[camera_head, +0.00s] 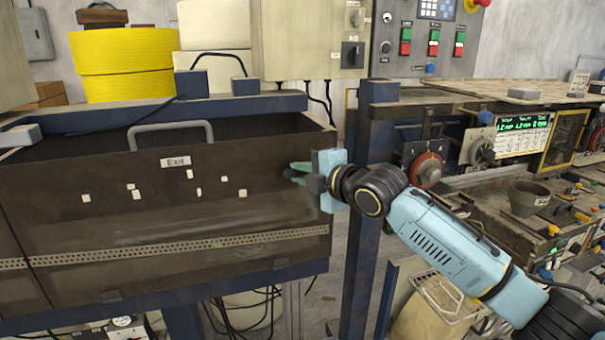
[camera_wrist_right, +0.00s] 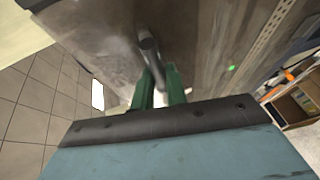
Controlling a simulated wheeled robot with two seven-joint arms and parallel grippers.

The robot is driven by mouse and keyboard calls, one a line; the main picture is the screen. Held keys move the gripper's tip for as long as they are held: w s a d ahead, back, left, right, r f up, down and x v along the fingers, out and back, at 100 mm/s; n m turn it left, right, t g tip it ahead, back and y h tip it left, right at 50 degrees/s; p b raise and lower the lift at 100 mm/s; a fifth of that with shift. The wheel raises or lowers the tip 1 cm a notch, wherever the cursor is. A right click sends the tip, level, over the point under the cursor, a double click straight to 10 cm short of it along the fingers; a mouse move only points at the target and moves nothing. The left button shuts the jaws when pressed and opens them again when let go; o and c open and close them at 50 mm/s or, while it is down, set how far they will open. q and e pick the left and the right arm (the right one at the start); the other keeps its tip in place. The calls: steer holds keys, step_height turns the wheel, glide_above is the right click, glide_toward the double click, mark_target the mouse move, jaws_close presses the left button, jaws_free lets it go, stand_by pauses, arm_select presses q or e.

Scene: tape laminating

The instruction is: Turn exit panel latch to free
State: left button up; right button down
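The exit panel (camera_head: 130,215) is a dark brown, worn panel with an "Exit" label (camera_head: 175,162) and a grey handle (camera_head: 170,128) above it. My right gripper (camera_head: 296,174) reaches in from the right to the panel's right side. In the right wrist view, its green fingers (camera_wrist_right: 160,88) lie on both sides of a dark grey rod-like latch (camera_wrist_right: 149,48), which fills the gap between them. The latch's far end slants up against the panel face. In the head view the fingers mostly hide the latch. My left gripper is out of view.
A blue post (camera_head: 360,230) stands close behind my right wrist. A control panel (camera_head: 425,35) with buttons is at the back. A cluttered bench with a dial (camera_head: 427,169) and a grey cup (camera_head: 528,198) is on the right. Yellow rolls (camera_head: 122,60) stand behind the panel.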

mark_target(309, 145)
steer(key=shift+m, duration=0.3)
steer(key=m, duration=0.1)
steer(key=m+t+y+b, duration=0.1)
steer(key=r+m+y+b, duration=0.1)
steer(key=m, duration=0.1)
steer(key=shift+d, duration=0.25)
steer(key=m, duration=0.1)
steer(key=m+t+b, duration=0.1)
steer(key=m, duration=0.1)
steer(key=r+m+t, duration=0.1)
steer(key=shift+w+d+m+y+b, duration=0.2)
steer(key=shift+d+m+y+b, duration=0.1)
steer(key=shift+d+y+b, duration=0.1)
steer(key=m, duration=0.1)
steer(key=m+t, duration=0.2)
steer(key=m, duration=0.1)
steer(key=shift+w+d+r, duration=0.15)
steer(key=shift+d+r, duration=0.15)
steer(key=shift+d, duration=0.1)
steer(key=shift+w+d+r+m+t+h+p, duration=0.15)
steer(key=shift+m+t+h, duration=0.3)
steer(key=shift+m, duration=0.6)
steer(key=shift+s+d+f+m+t+h+p, duration=0.1)
steer(key=shift+d+m+t+h+p, duration=0.25)
steer(key=shift+m, duration=0.65)
steer(key=shift+w+d+r+m+t+h, duration=0.1)
steer(key=shift+m+t+h, duration=0.35)
steer(key=shift+m, duration=0.6)
steer(key=c, duration=1.4)
jaws_free()
